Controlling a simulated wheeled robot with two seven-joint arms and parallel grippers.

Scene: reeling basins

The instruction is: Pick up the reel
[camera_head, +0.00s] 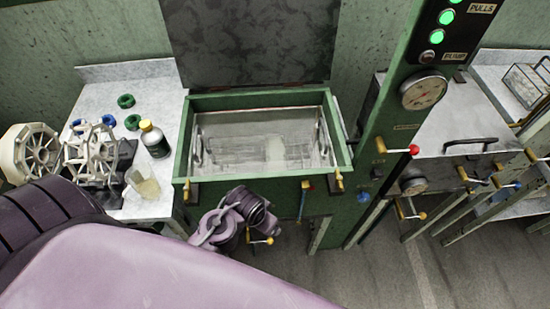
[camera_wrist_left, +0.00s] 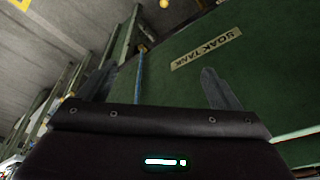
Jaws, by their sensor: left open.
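Two spoked reels are at the far left in the head view. A cream-white reel (camera_head: 28,153) is at the edge, and a grey-white reel (camera_head: 92,155) is beside it, next to a black stand (camera_head: 122,165) on the pale bench. My left gripper (camera_wrist_left: 157,80) is open and empty in the wrist view, its two fingers apart before a green panel labelled SOAK TANK (camera_wrist_left: 205,48). In the head view my left wrist (camera_head: 235,217) is low in front of the tank, right of and apart from the reels; its fingers cannot be made out there. My right gripper is not visible.
The green-rimmed tank (camera_head: 265,99) stands open, with its dark lid (camera_head: 250,45) raised behind. On the bench (camera_head: 95,95) are a yellow-capped bottle (camera_head: 154,140), a beaker (camera_head: 146,185) and green and blue rings. A post with a gauge (camera_head: 424,90) and valve handles stands right.

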